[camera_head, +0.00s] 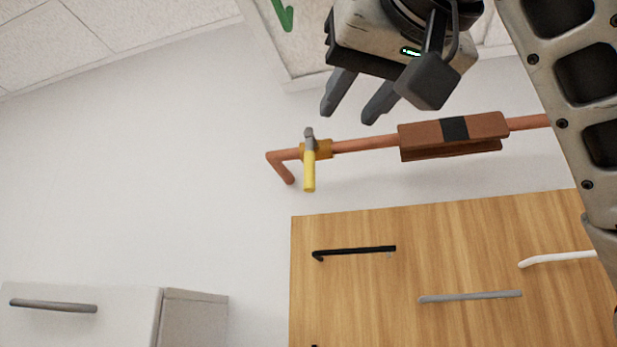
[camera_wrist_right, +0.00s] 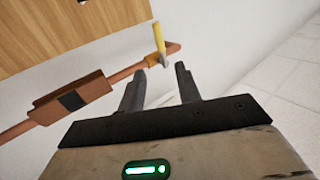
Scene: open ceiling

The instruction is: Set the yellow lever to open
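The yellow lever (camera_head: 309,172) hangs from a brass valve body (camera_head: 322,149) with a grey stem on a copper pipe (camera_head: 365,144). In the head view the lever points down, across the pipe. The lever also shows in the right wrist view (camera_wrist_right: 159,38), beyond the fingertips. My right gripper (camera_head: 351,112) is open and empty, above the pipe and up and right of the lever, apart from it. Its two fingers also show apart in the right wrist view (camera_wrist_right: 161,78). My left gripper is not in view.
A brown block with a black band (camera_head: 420,139) sits on the pipe to the right of the valve. A wooden panel with several handles (camera_head: 450,225) is below. A white cabinet (camera_head: 80,325) is at lower left. The wall left of the valve is clear.

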